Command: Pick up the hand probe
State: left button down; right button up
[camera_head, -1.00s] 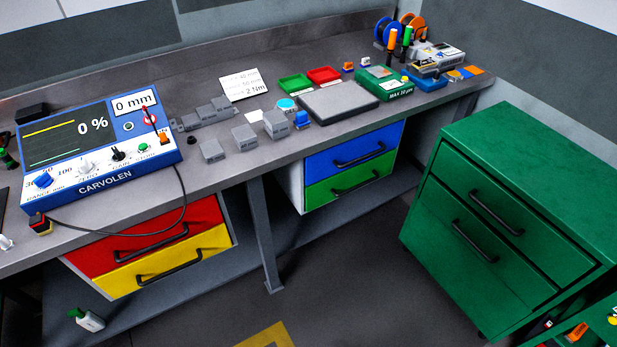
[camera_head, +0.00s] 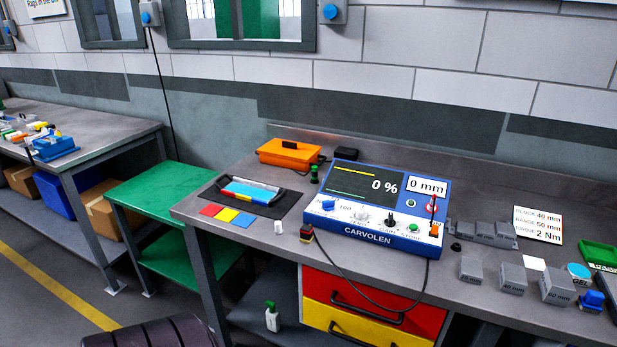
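A small block with dark, red and yellow parts (camera_head: 306,232), which looks like the hand probe, sits at the bench's front edge, by the lower left corner of the blue CARVOLEN unit (camera_head: 345,232). A black cable (camera_head: 372,288) hangs in a loop below the edge, between this block and an orange plug (camera_head: 434,230) at the unit's right side. The unit's screen reads 0 % and a small display reads 0 mm. Neither of my grippers is in view.
The grey bench (camera_head: 460,300) carries grey blocks (camera_head: 512,278) at right, a dark mat (camera_head: 281,207) and an orange case (camera_head: 289,153) at left. A green side table (camera_head: 165,190) stands left. A dark rounded object (camera_head: 150,335) is at the bottom left.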

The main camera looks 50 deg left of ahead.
aim_at(306, 230)
jog(key=u, duration=1.7)
